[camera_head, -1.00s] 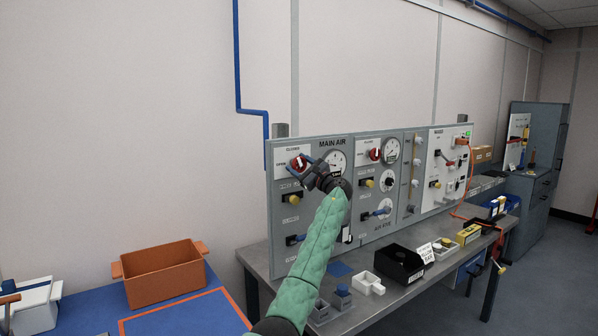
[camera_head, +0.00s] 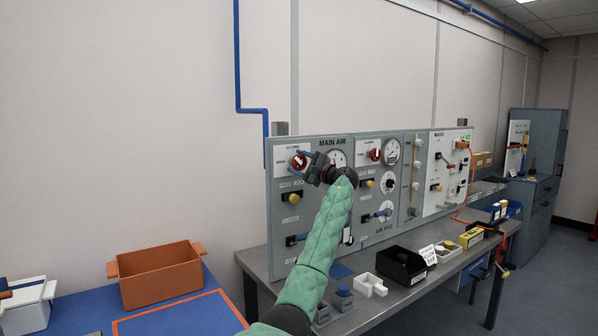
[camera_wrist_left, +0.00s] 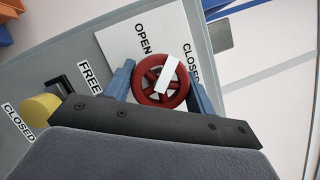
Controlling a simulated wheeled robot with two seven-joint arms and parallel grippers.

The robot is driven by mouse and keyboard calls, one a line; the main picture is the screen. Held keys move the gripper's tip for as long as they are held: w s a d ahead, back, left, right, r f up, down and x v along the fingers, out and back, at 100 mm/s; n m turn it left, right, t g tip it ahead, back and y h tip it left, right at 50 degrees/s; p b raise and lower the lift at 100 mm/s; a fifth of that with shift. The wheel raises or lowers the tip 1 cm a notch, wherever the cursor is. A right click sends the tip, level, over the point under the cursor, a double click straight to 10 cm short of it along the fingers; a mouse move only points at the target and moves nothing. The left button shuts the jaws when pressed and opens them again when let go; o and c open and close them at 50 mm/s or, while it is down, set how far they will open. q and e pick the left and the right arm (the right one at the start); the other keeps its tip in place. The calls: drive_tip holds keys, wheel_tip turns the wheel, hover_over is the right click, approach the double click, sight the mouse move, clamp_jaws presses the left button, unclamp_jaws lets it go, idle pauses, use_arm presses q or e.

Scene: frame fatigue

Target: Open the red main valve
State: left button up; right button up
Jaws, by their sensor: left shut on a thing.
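The red main valve (camera_head: 298,161) is a small round handwheel on a white plate at the upper left of the MAIN AIR panel. In the left wrist view the red wheel (camera_wrist_left: 160,82) has a white bar across it, whose upper end lies between the words OPEN and CLOSED, nearer CLOSED. My left gripper (camera_head: 301,163) is at the wheel. Its two blue fingers stand on either side of the wheel, shut on it, as the left wrist view (camera_wrist_left: 161,85) shows. The gripper and wrist hide part of the panel. My right gripper is not in view.
A yellow knob (camera_wrist_left: 40,116) with a black bracket sits beside the wheel, near the words FREE and CLOSED. A second red valve (camera_head: 375,155) and gauges are to the right. A black bin (camera_head: 405,265) stands on the bench; an orange bin (camera_head: 160,275) stands at lower left.

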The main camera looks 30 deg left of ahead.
use_arm(q)
drive_tip(key=n+b, duration=0.1)
drive_tip(key=n, duration=0.1)
drive_tip(key=n+h, duration=0.1)
drive_tip(key=n, duration=0.1)
drive_tip(key=shift+f+g+b, duration=0.2)
drive_tip(key=shift+g+b, duration=0.1)
drive_tip(key=shift+b, duration=0.1)
drive_tip(key=shift+n+h+b, duration=0.35)
drive_tip(key=shift+n+h, duration=0.35)
drive_tip(key=shift+n, duration=0.5)
drive_tip(key=shift+n+h, duration=0.4)
drive_tip(key=shift+n, duration=0.7)
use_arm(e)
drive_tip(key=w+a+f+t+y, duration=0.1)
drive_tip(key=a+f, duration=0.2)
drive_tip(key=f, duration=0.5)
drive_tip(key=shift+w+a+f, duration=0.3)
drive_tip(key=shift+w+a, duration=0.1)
use_arm(q)
drive_tip(key=o, duration=1)
drive_tip(key=shift+r, duration=0.1)
drive_tip(key=shift+d, duration=0.1)
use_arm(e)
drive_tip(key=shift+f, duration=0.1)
